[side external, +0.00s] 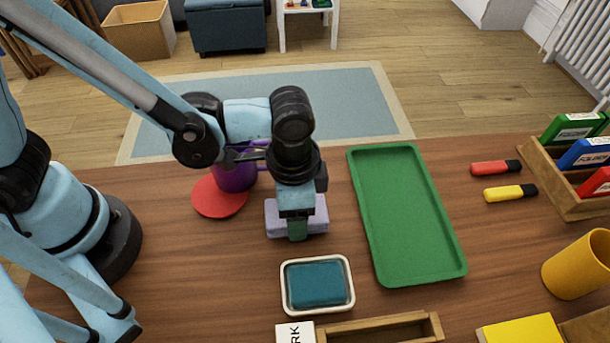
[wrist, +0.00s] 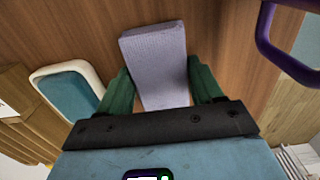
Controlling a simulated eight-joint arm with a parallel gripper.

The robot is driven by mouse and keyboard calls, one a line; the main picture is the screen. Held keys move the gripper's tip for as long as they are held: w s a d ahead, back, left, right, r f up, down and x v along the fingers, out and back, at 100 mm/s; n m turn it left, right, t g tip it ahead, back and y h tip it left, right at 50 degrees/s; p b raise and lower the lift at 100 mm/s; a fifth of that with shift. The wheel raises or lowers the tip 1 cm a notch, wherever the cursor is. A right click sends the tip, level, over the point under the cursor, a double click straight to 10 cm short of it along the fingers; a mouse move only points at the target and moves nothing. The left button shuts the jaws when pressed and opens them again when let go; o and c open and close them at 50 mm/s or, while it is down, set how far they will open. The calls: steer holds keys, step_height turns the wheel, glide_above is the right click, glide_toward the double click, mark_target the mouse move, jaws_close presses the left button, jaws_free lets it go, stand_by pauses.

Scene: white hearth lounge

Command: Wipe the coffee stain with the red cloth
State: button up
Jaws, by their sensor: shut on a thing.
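My gripper (side external: 297,226) points down at the table, its green fingers closed on the two sides of a lavender block (side external: 316,214). In the wrist view the block (wrist: 155,55) sits between the fingers of my gripper (wrist: 160,88). The block looks low over or on the wood; I cannot tell if it touches. A flat red round piece (side external: 218,200) lies left of it, partly under or behind a purple mug (side external: 236,178). I cannot tell whether it is cloth. No other red cloth and no coffee stain shows; my arm hides part of the table.
A white-rimmed dish (side external: 286,298) with a teal pad (side external: 318,284) stands in front of my gripper. A green tray (side external: 408,210) lies to its right. Red (side external: 492,168) and yellow (side external: 508,193) markers, a yellow cup (side external: 575,264) and a wooden file holder (side external: 548,180) are farther right.

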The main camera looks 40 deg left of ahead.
steer(key=shift+w+d, duration=1.95)
steer(key=shift+s+a+r, duration=0.2)
steer(key=shift+s+a, duration=1.15)
steer(key=shift+s+a+f, duration=0.2)
steer(key=shift+s+a, duration=0.05)
steer(key=shift+s+a+r, duration=0.1)
steer(key=shift+s+a, duration=1.2)
steer(key=shift+r, duration=3.95)
steer(key=shift+w, duration=0.1)
